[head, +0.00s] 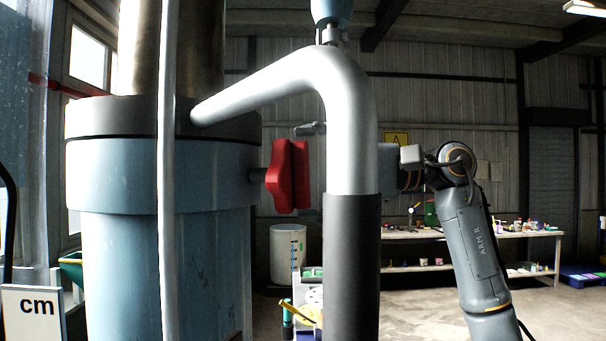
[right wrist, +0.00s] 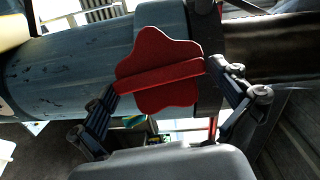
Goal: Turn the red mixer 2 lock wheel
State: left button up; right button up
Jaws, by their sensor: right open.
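The red lock wheel (head: 288,176) sticks out on a short stem from the right side of the blue mixer column (head: 160,250). In the right wrist view the wheel (right wrist: 158,52) has a lobed rim and a raised bar across its face. My right gripper (right wrist: 161,80) is open, with one finger by each end of that bar; I cannot tell whether they touch it. My left gripper is not in view.
A thick grey bent pipe (head: 352,130) stands in front, between the wheel and my right forearm. A thin upright pole (head: 167,200) crosses the column. A workbench (head: 530,234) with small items stands behind at the right. A white barrel (head: 287,252) stands behind the wheel.

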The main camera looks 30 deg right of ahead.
jog(key=v, duration=1.1)
jog(key=shift+s+d, duration=0.2)
jog(key=shift+d, duration=0.2)
